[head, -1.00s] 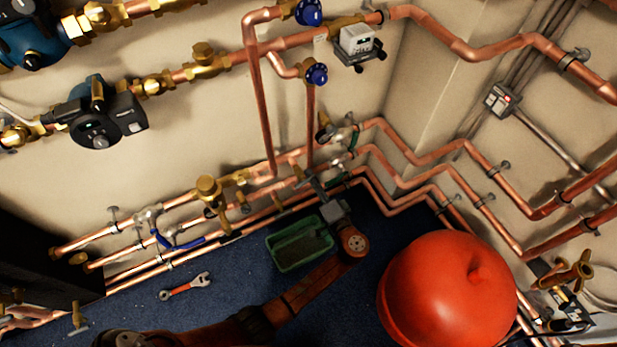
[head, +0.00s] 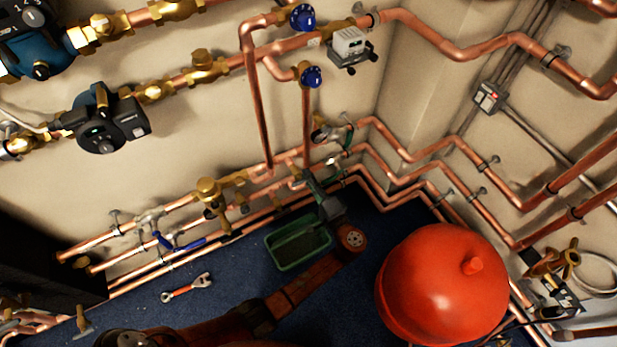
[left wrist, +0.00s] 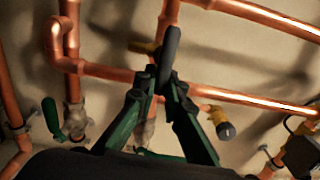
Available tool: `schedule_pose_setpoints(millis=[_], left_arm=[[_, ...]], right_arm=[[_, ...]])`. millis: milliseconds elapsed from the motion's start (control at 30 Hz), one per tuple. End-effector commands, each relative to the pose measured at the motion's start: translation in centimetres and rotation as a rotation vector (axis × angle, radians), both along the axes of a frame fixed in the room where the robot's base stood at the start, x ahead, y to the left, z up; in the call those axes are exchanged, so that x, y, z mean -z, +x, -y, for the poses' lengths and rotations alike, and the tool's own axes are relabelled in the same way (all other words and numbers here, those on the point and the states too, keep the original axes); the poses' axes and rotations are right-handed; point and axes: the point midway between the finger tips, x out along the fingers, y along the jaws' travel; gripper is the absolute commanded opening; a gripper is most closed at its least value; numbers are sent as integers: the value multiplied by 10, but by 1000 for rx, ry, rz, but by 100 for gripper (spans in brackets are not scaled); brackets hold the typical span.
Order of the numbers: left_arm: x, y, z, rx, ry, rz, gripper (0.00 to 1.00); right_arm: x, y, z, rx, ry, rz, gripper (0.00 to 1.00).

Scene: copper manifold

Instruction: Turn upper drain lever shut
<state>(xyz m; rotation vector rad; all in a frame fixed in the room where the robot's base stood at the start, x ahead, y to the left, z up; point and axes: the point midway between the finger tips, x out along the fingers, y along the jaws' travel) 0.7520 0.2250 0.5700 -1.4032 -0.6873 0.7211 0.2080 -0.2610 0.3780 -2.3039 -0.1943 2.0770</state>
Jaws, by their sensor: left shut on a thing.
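My left gripper (head: 310,180) reaches in among the low copper pipes at the back wall. In the left wrist view its two green-and-black fingers (left wrist: 163,85) close on a dark, rod-like lever handle (left wrist: 171,48), which stands up between the tips. The handle's valve is partly hidden behind the fingers. A second lever, green, hangs on a valve (left wrist: 50,118) to the left, apart from the fingers. In the head view a green lever (head: 350,134) shows on a valve above and right of the gripper. I cannot tell from the head view which lever is held. My right gripper is not seen.
Copper pipes run close around the gripper. A green tray (head: 298,263) lies on the blue floor beside my arm. A red tank (head: 440,285) stands to the right. A wrench (head: 187,288) and a blue-handled valve (head: 185,245) are at the left.

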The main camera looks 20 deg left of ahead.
Motion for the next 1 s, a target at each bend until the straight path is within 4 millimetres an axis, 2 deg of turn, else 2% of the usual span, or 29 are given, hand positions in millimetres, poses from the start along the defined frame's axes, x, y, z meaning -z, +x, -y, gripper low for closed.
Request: schedule_pose_setpoints(millis=[67,100,333,667,833,1000], left_arm=[[4,-1,1,2,-2,-6,0],[4,-1,1,2,-2,-6,11],[3,0,0,2,-2,-4,27],[1,-2,2,1,-2,-2,27],[2,-14,19,3,-5,-2,27],[2,-37,48,3,-3,-4,27]], right_arm=[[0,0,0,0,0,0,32],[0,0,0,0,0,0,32],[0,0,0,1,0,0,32],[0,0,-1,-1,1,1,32],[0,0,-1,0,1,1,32],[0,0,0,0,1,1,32]])
